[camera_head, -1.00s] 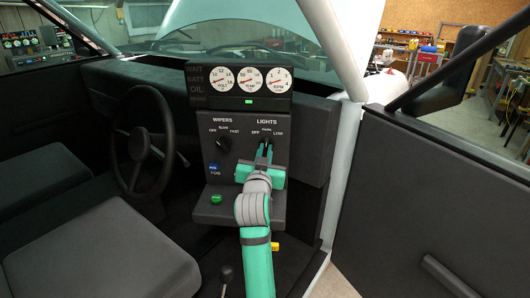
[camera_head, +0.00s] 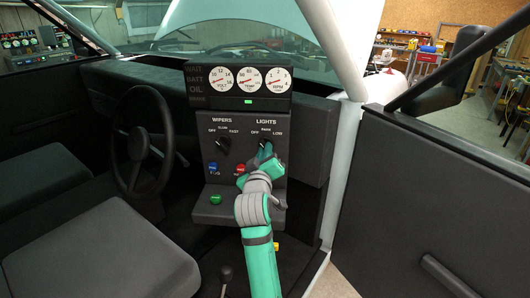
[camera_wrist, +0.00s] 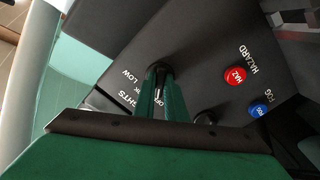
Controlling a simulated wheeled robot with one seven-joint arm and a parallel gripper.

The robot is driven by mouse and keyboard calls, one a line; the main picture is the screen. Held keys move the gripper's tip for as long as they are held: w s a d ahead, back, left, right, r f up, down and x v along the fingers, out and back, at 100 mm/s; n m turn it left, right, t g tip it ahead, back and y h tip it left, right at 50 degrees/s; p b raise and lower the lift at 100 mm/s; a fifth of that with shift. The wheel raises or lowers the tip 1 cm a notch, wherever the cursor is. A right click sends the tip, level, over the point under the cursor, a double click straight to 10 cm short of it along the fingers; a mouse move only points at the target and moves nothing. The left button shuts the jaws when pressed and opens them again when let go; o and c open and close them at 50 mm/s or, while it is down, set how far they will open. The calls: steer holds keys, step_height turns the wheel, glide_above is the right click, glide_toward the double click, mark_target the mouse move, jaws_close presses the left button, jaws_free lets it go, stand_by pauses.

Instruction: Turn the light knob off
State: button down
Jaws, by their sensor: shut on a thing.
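The dark light knob (camera_wrist: 158,67) sits under the LIGHTS label on the black dash panel (camera_head: 238,178). Its scale reads OFF at left, PARK at top and LOW at right in the head view. My green gripper (camera_head: 265,151) is at the knob, shut on it. In the wrist view my gripper's two fingers (camera_wrist: 161,96) stand close together with the knob between their tips. The fingers cover most of the knob, so I cannot tell where it points.
The wiper knob (camera_head: 223,142) is to the left. A steering wheel (camera_head: 141,158) is further left, and the open door (camera_head: 430,200) is at right.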

steer(key=shift+n, duration=0.3)
stand_by(0.4)
steer(key=c, duration=1.8)
jaws_free()
steer(key=shift+s, duration=0.15)
steer(key=s+a, duration=0.1)
steer(key=s, duration=0.9)
steer(key=shift+s, duration=0.3)
